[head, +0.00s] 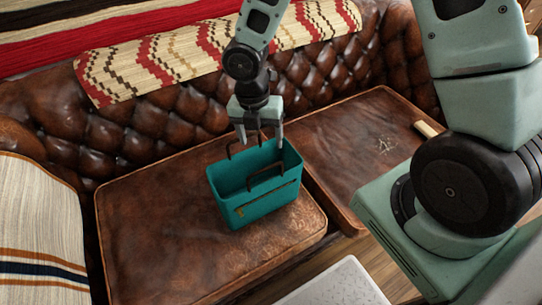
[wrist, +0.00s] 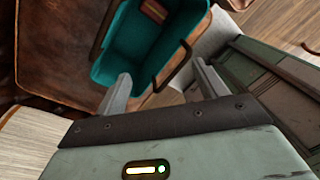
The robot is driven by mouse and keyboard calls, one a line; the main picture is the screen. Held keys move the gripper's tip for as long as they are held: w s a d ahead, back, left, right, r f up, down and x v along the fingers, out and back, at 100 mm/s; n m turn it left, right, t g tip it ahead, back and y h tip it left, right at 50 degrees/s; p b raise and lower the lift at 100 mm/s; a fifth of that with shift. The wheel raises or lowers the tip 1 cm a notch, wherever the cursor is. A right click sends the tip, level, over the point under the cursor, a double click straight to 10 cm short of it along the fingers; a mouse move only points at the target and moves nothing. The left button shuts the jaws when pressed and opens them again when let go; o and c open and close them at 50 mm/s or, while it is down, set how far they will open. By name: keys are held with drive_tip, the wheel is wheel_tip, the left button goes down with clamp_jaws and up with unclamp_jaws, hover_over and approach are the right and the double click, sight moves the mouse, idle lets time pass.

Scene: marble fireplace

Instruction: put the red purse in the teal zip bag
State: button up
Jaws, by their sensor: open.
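The teal zip bag (head: 228,205) stands upright and open-topped on the left brown leather seat cushion, with its dark handles raised. My gripper (head: 259,136) is above the bag's back rim, pointing down, with its fingers apart and nothing visible between them. In the wrist view, my gripper (wrist: 160,70) is open in front of the bag's mouth, and the bag's teal inside (wrist: 130,50) shows. A small red item with tan edging (wrist: 155,10) shows inside the bag at the top of that view, partly cut off; it appears to be the red purse. The head view hides it behind the bag's walls.
A tufted leather sofa back (head: 130,135) with a patterned throw (head: 210,45) rises behind. A striped pillow (head: 40,220) is at left. A small tan object (head: 426,129) lies on the right cushion (head: 350,140). A white surface (head: 335,285) stands in front.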

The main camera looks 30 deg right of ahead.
drive_tip(key=s+a+r+m, duration=0.3)
drive_tip(key=s+r+m, duration=0.4)
drive_tip(key=s+m, duration=0.2)
drive_tip(key=s+a+r+m+t+y, duration=0.1)
drive_tip(key=s+a+r+m, duration=0.3)
drive_tip(key=s+r+m, duration=0.4)
drive_tip(key=s+m, duration=0.1)
drive_tip(key=m, duration=0.2)
drive_tip(key=shift+s+a+r, duration=0.15)
drive_tip(key=shift+a+r, duration=0.05)
drive_tip(key=shift+r, duration=0.05)
